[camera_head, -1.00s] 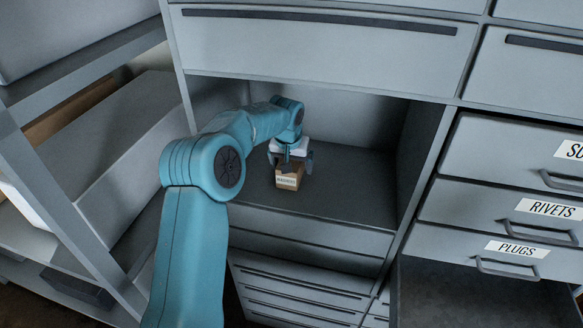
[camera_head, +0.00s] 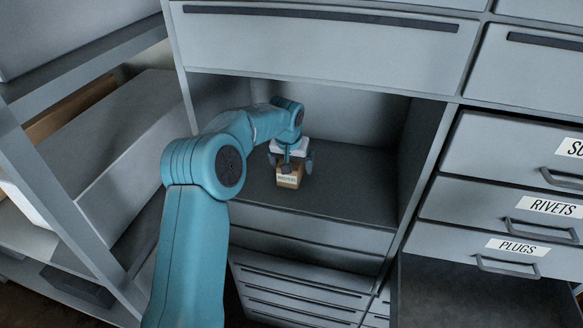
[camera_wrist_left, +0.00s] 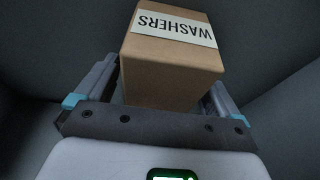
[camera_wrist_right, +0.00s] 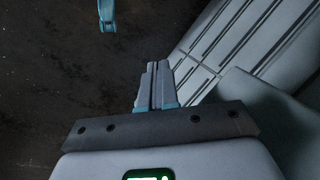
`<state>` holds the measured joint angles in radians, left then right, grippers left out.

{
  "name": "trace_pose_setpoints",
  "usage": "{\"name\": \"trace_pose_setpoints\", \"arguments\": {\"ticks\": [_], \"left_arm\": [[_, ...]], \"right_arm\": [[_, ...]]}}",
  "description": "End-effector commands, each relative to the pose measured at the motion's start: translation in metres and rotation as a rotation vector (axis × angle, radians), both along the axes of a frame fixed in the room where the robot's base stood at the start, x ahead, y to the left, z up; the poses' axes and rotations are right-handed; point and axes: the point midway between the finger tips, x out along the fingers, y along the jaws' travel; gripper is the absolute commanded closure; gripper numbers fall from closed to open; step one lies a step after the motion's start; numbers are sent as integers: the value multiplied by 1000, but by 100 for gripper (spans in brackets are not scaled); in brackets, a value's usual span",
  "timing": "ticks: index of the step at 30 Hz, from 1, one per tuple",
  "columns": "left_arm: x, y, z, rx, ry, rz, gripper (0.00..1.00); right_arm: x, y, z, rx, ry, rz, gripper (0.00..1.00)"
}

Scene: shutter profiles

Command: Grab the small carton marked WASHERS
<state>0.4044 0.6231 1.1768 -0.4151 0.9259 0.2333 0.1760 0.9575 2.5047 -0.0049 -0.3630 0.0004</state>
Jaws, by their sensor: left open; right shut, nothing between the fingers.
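The small brown carton (camera_head: 289,178) stands on the floor of an open cabinet compartment in the head view. Its white WASHERS label shows upside down in the left wrist view (camera_wrist_left: 172,65). My left gripper (camera_head: 291,165) is open at the carton, with one finger on either side of it. In the left wrist view the carton sits between the spread fingers; whether they touch it is hard to tell. My right gripper (camera_wrist_right: 157,85) shows only in the right wrist view, shut and empty, with its fingers together over a dark floor.
The compartment (camera_head: 345,195) has side walls and a low ceiling, with free floor to the carton's right. Drawers marked RIVETS (camera_head: 545,207) and PLUGS (camera_head: 516,247) are at the right, above an open dark space. A shelf unit (camera_head: 75,180) stands at the left.

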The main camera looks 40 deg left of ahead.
Motion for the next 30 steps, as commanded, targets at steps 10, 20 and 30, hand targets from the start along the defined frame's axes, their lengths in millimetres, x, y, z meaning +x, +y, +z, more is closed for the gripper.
{"name": "trace_pose_setpoints", "arguments": {"ticks": [10, 20, 30], "left_arm": [[0, 0, 1, 1, -2, 0, 70], [1, 0, 10, 2, -4, 0, 70], [-13, -7, 39, 1, -2, -1, 70]], "right_arm": [[0, 0, 0, 0, 0, 0, 100], [0, 0, 3, 0, 0, 0, 100], [0, 0, -13, 0, 0, 0, 100]]}}
